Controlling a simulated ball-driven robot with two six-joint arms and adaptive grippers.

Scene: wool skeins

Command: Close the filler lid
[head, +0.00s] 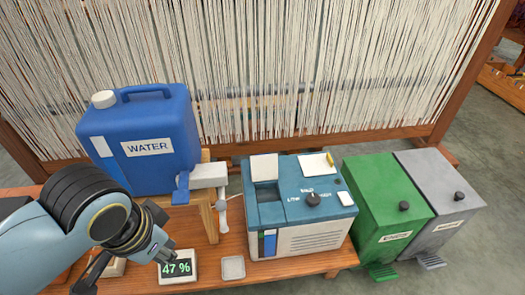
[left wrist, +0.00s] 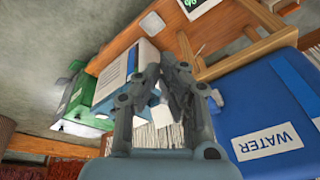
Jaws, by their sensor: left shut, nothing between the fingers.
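The blue-grey machine (head: 305,228) stands on the wooden bench, with a dial on its top. A white flap, which looks like the filler lid (head: 264,167), stands raised at the back of a dark opening (head: 266,192) on the machine's left top. My left gripper (head: 166,254) is shut and empty, low over the bench by the humidity display, left of the machine and apart from it. In the left wrist view, the shut fingers (left wrist: 174,75) partly cover the machine (left wrist: 122,76); I cannot make out the lid there. My right gripper is not in view.
A blue WATER canister (head: 145,135) with a tap stands on a wooden stand left of the machine. A 47 % display (head: 177,267) and small white dish (head: 233,268) sit in front. Green (head: 385,205) and grey (head: 440,200) pedal bins stand right; a loom (head: 300,70) rises behind.

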